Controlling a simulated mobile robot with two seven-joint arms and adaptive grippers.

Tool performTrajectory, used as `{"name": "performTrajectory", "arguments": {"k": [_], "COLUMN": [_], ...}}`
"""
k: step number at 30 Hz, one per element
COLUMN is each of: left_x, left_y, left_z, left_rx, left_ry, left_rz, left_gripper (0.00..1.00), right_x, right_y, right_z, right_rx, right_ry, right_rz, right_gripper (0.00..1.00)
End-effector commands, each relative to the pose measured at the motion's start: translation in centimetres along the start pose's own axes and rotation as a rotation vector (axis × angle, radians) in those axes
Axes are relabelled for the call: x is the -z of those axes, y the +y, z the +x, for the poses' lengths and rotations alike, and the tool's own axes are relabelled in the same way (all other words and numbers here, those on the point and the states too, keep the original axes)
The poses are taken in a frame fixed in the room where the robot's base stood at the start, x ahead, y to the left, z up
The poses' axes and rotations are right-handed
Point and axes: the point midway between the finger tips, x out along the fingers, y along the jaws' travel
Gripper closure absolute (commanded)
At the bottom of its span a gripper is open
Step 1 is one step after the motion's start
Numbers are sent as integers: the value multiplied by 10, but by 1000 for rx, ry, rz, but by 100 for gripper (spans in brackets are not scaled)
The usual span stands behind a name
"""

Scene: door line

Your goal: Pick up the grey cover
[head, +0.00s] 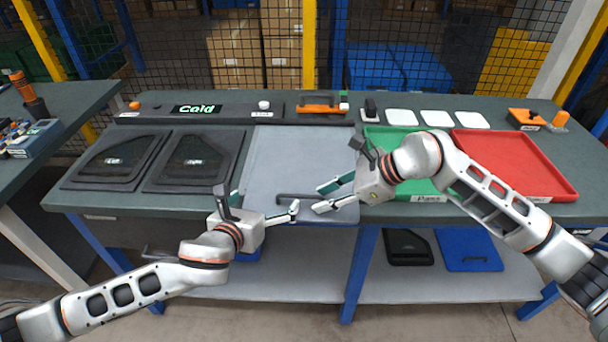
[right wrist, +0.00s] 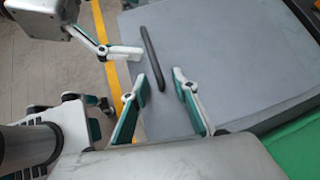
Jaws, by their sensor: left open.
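The grey cover (head: 292,155) is a flat panel lying on the middle of the table, with a dark bar handle (head: 310,197) along its front edge. The cover and handle (right wrist: 149,45) also show in the right wrist view. My left gripper (head: 266,206) is open at the cover's front left, near the handle's left end. My right gripper (head: 322,197) is open at the handle's right end. In the right wrist view its fingers (right wrist: 158,88) stand apart on either side of the handle's near end. Nothing is held.
Two dark framed covers (head: 190,160) lie left of the grey cover. A green tray (head: 400,136) and a red tray (head: 515,165) stand to the right. A black console with a "Cold" sign (head: 195,109) runs along the back. A lower shelf holds black and blue panels (head: 468,250).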

Motion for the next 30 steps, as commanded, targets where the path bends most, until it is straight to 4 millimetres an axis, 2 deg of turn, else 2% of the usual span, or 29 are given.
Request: {"name": "performTrajectory", "arguments": {"k": [1, 4, 7, 8, 20, 30], "left_x": [0, 0, 0, 0, -4, -32], "left_y": [0, 0, -1, -1, -7, -11], "left_z": [0, 0, 0, 0, -3, -15], "left_rx": [0, 0, 2, 3, 14, 18], "left_ry": [0, 0, 1, 1, -1, -5], "left_rz": [0, 0, -1, -2, -6, -5], "left_gripper": [3, 29, 55, 58, 60, 61], "right_x": [0, 0, 0, -1, -8, -30], "right_y": [0, 0, 1, 1, 3, 0], "right_z": [0, 0, 0, 0, -2, -22], "right_rx": [0, 0, -1, -2, -5, -4], "right_ry": [0, 0, -1, -1, -7, -12], "right_rz": [0, 0, 0, 0, -4, -9], "right_gripper": [74, 100, 100, 100, 100, 100]}}
